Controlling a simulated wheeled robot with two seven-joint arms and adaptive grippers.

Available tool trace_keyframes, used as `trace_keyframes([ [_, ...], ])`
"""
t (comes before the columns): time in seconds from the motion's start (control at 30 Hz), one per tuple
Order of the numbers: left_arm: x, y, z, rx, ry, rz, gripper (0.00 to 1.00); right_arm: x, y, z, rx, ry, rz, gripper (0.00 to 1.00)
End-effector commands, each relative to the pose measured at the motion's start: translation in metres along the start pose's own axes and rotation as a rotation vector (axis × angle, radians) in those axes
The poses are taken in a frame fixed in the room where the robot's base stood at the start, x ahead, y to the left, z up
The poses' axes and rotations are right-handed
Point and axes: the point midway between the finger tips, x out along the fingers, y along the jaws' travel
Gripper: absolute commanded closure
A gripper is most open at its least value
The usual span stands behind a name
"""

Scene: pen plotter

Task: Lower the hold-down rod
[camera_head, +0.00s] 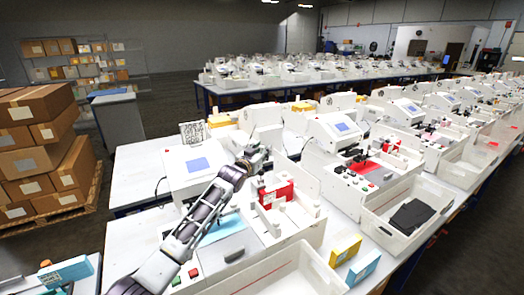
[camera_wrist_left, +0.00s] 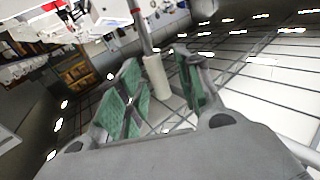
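The white plotter machine (camera_head: 180,165) with a blue screen stands on the table in front of me. My left arm reaches across it, and my left gripper (camera_head: 258,157) is over its upper right side. In the left wrist view, a pale cylindrical handle (camera_wrist_left: 156,80) on a thin dark and red rod (camera_wrist_left: 139,30), probably the hold-down rod, stands between the green-padded fingers of my left gripper (camera_wrist_left: 160,90). The fingers look apart, with a small gap on the right side of the handle. In the head view the gripper hides the handle. My right gripper is not in view.
A red block (camera_head: 276,196) sits among white posts right of my left arm. An empty white bin (camera_head: 300,272) is at the front, with yellow (camera_head: 345,248) and blue (camera_head: 363,268) boxes beside it. More machines line the table to the right.

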Motion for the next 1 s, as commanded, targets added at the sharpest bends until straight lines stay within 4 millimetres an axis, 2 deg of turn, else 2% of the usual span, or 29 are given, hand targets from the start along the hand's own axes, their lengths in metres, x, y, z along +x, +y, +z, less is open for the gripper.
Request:
trace_keyframes([
  [0.37, 0.0013, 0.0001, -0.0001, 0.000, 0.000, 0.000, 0.66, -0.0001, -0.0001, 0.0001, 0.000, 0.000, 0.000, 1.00],
  [0.63, 0.0012, 0.0001, -0.0001, 0.000, 0.000, 0.000, 1.00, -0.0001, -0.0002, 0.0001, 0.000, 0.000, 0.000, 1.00],
  [1.0, 0.0010, 0.0003, 0.0001, 0.001, 0.001, 0.000, 1.00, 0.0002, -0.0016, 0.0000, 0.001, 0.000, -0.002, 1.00],
])
